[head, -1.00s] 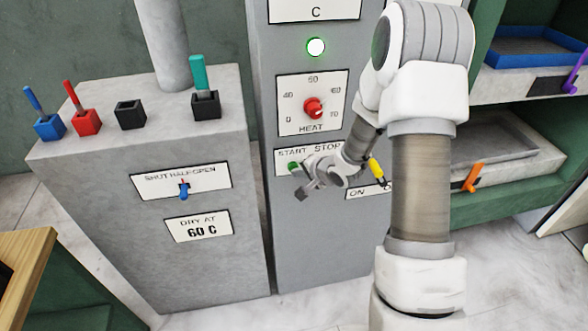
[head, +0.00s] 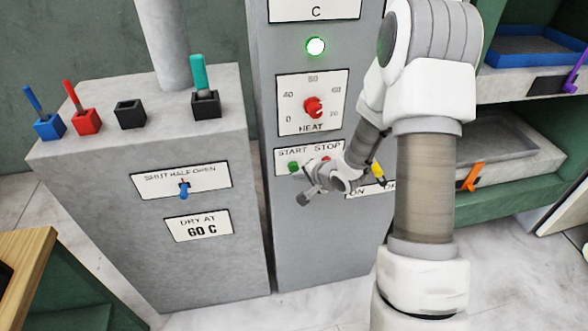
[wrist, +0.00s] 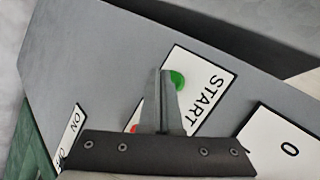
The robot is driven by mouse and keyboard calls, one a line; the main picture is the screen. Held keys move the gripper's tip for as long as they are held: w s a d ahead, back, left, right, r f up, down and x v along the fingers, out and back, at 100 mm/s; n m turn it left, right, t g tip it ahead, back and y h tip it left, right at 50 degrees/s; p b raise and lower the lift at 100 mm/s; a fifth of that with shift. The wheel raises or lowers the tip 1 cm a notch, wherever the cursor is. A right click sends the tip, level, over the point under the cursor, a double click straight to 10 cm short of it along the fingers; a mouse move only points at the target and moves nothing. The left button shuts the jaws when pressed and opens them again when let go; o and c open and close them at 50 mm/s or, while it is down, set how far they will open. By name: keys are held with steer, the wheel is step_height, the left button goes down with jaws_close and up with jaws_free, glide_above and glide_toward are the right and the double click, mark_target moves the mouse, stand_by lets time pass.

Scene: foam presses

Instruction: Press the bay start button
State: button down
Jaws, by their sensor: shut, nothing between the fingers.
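The green start button (head: 294,167) sits under the word START on a white plate on the grey cabinet front. It also shows in the wrist view (wrist: 177,80), just beyond my fingertips. My gripper (head: 305,197) is shut and empty, in front of the panel just below the start button in the head view. In the wrist view the closed fingers (wrist: 166,76) overlap the left edge of the green button. I cannot tell whether they touch it.
A red heat knob (head: 313,106) and a lit green lamp (head: 316,46) are above the buttons. A yellow-handled switch (head: 377,171) by an ON plate is right of my wrist. A grey box (head: 90,205) with coloured levers stands left.

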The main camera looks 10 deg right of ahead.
steer(key=shift+s, duration=2.5)
steer(key=s+d+r+n+g+h, duration=0.1)
steer(key=s+d+r+n+h, duration=0.15)
steer(key=r, duration=0.65)
steer(key=s+d+r+n+h, duration=0.2)
steer(key=s+r+n+h, duration=0.15)
steer(key=r, duration=0.45)
steer(key=s+a+r+n+g+y, duration=0.1)
steer(key=s+r, duration=0.3)
steer(key=s, duration=0.5)
steer(key=s+a+r+n+g+y, duration=0.1)
steer(key=s+a+r+n, duration=0.3)
steer(key=s, duration=0.5)
steer(key=shift+s+r, duration=0.4)
steer(key=shift+r, duration=0.15)
steer(key=shift+a, duration=0.1)
